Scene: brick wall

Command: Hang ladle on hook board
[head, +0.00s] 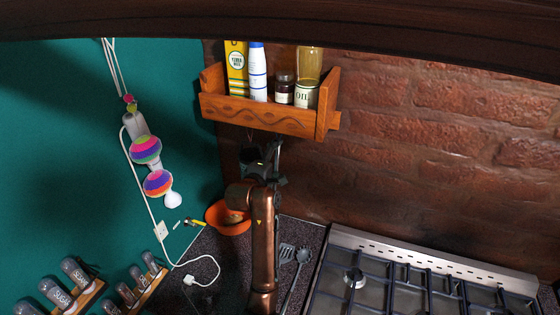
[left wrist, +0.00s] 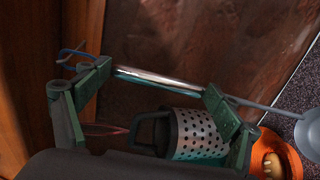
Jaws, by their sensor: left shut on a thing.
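The wooden hook board (head: 265,116), a shelf with a carved front, is on the brick wall at upper middle in the head view. My left gripper (head: 262,167) is just below it, shut on the ladle. In the left wrist view the gripper (left wrist: 158,92) has green fingertips at either end of a shiny stretch of the ladle's handle (left wrist: 150,78). A blue hooked end shows at its left, and a grey rod runs right towards a grey bowl. I cannot tell if that bowl belongs to it. The hooks are mostly hidden. My right gripper is out of view.
A perforated metal strainer (left wrist: 198,135) is close behind my gripper. An orange bowl (head: 229,219) stands on the counter. A slotted turner (head: 286,254) and a spoon lie beside the gas hob (head: 425,285). Bottles and a carton (head: 236,69) stand on the shelf.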

